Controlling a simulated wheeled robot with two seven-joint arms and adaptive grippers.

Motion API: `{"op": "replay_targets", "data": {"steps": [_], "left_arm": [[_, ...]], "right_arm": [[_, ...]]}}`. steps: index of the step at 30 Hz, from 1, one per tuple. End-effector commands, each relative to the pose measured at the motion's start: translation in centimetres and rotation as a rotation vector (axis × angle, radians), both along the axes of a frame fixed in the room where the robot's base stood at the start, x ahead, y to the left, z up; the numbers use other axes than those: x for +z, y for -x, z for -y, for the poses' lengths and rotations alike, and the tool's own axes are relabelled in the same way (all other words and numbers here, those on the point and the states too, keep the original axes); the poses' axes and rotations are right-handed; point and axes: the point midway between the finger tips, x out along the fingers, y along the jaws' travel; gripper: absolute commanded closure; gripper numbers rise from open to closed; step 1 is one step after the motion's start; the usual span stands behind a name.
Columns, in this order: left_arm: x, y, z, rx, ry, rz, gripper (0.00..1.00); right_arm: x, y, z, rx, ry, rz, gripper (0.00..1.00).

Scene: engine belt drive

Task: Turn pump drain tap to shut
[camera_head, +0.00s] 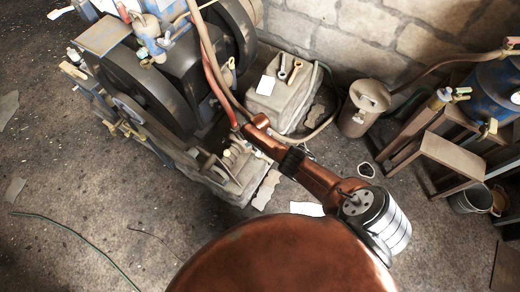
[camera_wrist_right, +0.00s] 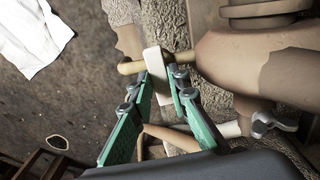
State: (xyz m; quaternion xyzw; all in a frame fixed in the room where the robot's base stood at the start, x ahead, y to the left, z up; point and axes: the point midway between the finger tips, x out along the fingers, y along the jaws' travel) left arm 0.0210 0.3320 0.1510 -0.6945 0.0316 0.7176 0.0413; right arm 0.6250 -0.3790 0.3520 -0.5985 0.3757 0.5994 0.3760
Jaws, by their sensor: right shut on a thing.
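In the right wrist view the pump (camera_wrist_right: 235,55) is a worn tan, rounded body at the right. A brass tap stem (camera_wrist_right: 131,68) sticks out at its side, with a pale, flat tap handle (camera_wrist_right: 152,60) across it. My right gripper (camera_wrist_right: 166,72) has its green fingers closed at this handle, one on each side. In the head view my right arm reaches to the low machinery (camera_head: 232,168) in front of the engine. My right gripper (camera_head: 243,148) is small and partly covered there, and the tap cannot be made out. My left gripper is not in view.
The large engine flywheel (camera_head: 150,88) stands behind at the left. A stone block (camera_head: 280,100) with tools on it, a tan can (camera_head: 363,112) and a wooden stand (camera_head: 447,158) are beyond my arm. A hose runs beside the block. The front-left floor is mostly clear.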

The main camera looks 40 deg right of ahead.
Motion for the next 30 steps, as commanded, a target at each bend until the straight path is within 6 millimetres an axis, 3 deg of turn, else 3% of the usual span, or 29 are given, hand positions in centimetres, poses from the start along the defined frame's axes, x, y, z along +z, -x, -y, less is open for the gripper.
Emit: {"op": "replay_targets", "data": {"steps": [21,22,30], "left_arm": [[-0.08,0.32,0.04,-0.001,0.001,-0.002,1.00],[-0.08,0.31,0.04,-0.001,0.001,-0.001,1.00],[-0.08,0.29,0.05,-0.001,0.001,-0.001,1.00]], "right_arm": [[-0.09,0.23,0.32,-0.077,0.004,-0.004,1.00],[-0.09,0.24,0.34,-0.076,0.004,-0.004,0.83],[-0.04,0.08,0.14,-0.073,0.002,-0.002,0.67]]}}
